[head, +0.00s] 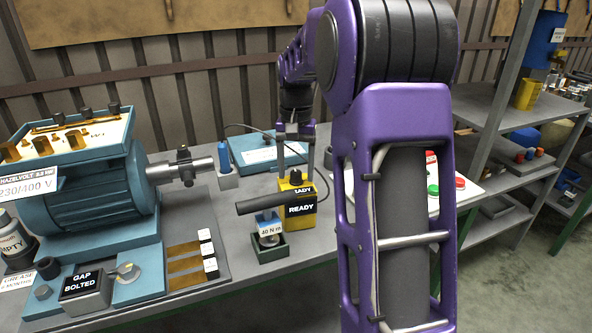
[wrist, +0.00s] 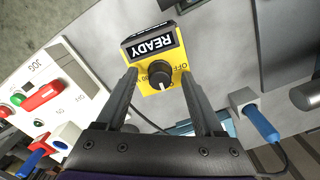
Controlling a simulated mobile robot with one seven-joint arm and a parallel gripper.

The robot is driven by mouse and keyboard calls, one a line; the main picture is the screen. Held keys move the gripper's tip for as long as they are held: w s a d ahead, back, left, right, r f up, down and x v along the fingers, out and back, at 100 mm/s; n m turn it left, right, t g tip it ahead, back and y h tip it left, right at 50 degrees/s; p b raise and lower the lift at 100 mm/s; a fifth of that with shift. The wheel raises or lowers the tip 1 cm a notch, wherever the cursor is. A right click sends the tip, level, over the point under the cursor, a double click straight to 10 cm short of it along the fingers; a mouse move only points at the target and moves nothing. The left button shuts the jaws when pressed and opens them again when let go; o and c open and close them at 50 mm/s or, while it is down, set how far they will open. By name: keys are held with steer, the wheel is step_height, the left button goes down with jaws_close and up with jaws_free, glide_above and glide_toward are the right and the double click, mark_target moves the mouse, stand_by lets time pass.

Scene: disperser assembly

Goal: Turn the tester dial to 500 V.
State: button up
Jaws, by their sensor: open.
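The yellow tester (head: 296,219) stands on the bench, with a dark screen reading READY. Its black dial (wrist: 159,73) is on the top face in the wrist view, with a white pointer mark directed toward the bottom of that picture. OFF is printed to the right of the dial; the other markings are partly hidden and too small to read surely. My gripper (wrist: 160,82) is open, its two fingers on either side of the dial with visible gaps. In the head view my gripper (head: 296,162) points down over the tester; whether it touches the dial cannot be told.
A dark cylindrical handle (head: 268,203) and a 40 N m block (head: 270,228) stand just in front of the tester. A blue motor (head: 100,195) fills the left. A blue probe in a holder (head: 226,170) stands behind. A white button panel (wrist: 50,92) lies beside the tester.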

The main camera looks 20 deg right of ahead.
steer(key=shift+c, duration=0.2)
jaws_close()
steer(key=shift+r+p, duration=0.1)
steer(key=shift+p, duration=0.2)
steer(key=m+p, duration=0.2)
steer(key=m, duration=0.1)
steer(key=shift+m+p, duration=1.15)
steer(key=shift+m, duration=0.75)
steer(key=shift+o, duration=0.2)
jaws_free()
